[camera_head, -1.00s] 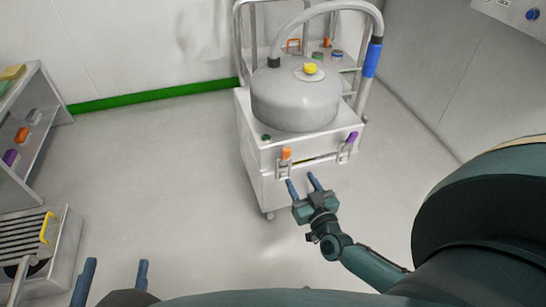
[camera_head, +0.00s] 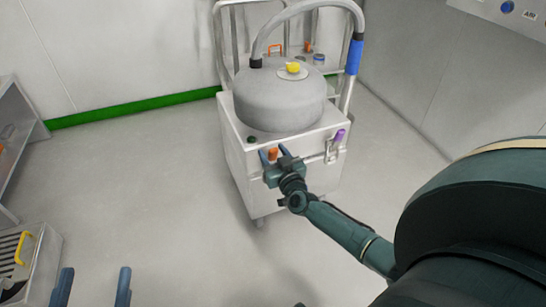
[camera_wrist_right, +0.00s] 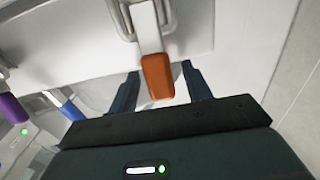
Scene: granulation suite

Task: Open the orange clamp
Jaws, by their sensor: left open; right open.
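The orange clamp (camera_head: 273,153) is on the front of the white cart, near its upper left. In the right wrist view its orange handle (camera_wrist_right: 157,76) hangs from a pale lever with a metal wire loop above it. My right gripper (camera_head: 272,155) is open at the clamp. Its two fingers stand on either side of the orange handle, with a gap seen on each side in the right wrist view. My left gripper (camera_head: 93,286) is open and empty at the lower left, far from the cart.
A purple clamp (camera_head: 338,137) is on the cart's front to the right. A grey round vessel (camera_head: 278,100) with a yellow knob and hose tops the white cart (camera_head: 235,165). A shelf and a slatted unit with a yellow handle (camera_head: 25,248) stand left. The floor between is clear.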

